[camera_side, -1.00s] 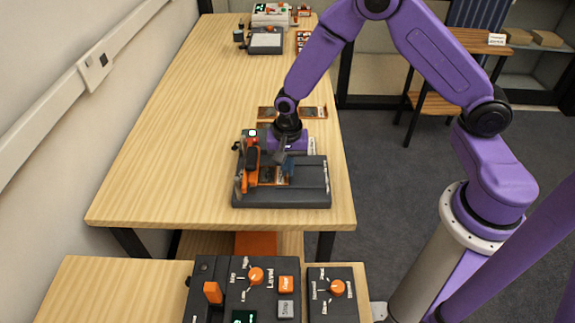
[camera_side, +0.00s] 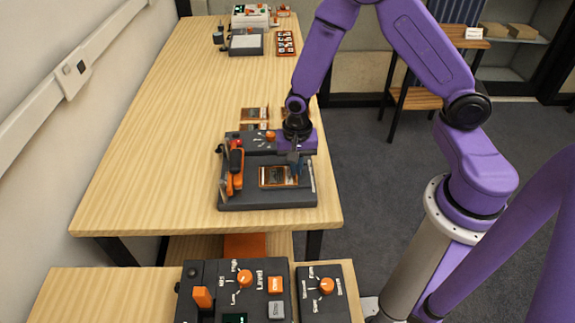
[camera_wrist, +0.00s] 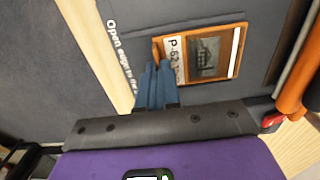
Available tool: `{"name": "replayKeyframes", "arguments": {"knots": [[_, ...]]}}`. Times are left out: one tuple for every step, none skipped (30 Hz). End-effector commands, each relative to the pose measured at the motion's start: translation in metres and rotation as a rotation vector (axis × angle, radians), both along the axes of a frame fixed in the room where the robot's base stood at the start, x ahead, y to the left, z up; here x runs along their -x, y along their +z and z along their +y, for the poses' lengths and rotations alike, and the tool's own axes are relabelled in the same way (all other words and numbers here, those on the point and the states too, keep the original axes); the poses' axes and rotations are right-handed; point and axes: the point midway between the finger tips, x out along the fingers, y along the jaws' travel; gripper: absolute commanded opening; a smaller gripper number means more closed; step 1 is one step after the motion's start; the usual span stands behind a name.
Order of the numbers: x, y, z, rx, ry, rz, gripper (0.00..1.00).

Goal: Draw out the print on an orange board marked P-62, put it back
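The print on its orange board marked P-62 (camera_side: 278,177) lies low over the dark flat bed of a machine (camera_side: 240,200). In the wrist view the print (camera_wrist: 208,54) shows its label and dark picture. My gripper (camera_side: 294,168) is at the print's right edge in the side view. In the wrist view the blue fingers of my gripper (camera_wrist: 155,75) are close together and overlap the label-end corner of the board, shut on it. The fingertips hide part of that edge. Whether the board touches the bed is unclear.
The machine's orange-handled arm (camera_side: 236,168) stands left of the print. Other boards (camera_side: 254,113) lie behind the machine. A grey device (camera_side: 246,43) and a tray (camera_side: 286,43) are at the table's far end. A control panel (camera_side: 250,290) is in front. The table's left is clear.

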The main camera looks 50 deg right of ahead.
Motion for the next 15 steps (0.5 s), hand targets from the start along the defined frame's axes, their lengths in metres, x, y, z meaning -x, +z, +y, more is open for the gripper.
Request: {"name": "replayKeyframes", "arguments": {"knots": [[0.0012,0.0001,-0.0016,-0.001,-0.001,-0.001,0.0],[0.0019,0.0001,-0.0022,-0.001,-0.001,-0.001,0.0],[0.0026,0.0001,-0.0029,-0.001,-0.001,-0.001,0.0],[0.003,0.0001,-0.0033,0.0,-0.001,0.0,0.0],[0.0033,0.0001,-0.0035,0.0,-0.001,0.0,0.0],[0.0035,0.0001,-0.0037,0.0,-0.001,0.0,0.0],[0.0036,0.0001,-0.0037,0.0,-0.001,0.0,0.0],[0.0035,0.0001,-0.0038,0.0,-0.001,0.0,0.0],[0.0035,0.0001,-0.0037,0.0,-0.001,0.0,0.0],[0.0035,0.0001,-0.0037,0.0,0.0,0.0,0.0],[0.0035,0.0001,-0.0036,0.0,0.0,0.0,0.0],[0.0035,0.0001,-0.0036,-0.001,0.0,-0.001,0.0],[0.0035,0.0001,-0.0036,0.0,0.0,0.0,0.0],[0.0034,0.0001,-0.0035,-0.001,0.0,-0.001,0.09],[0.0034,0.0001,-0.0035,-0.001,0.0,-0.001,0.22]]}}
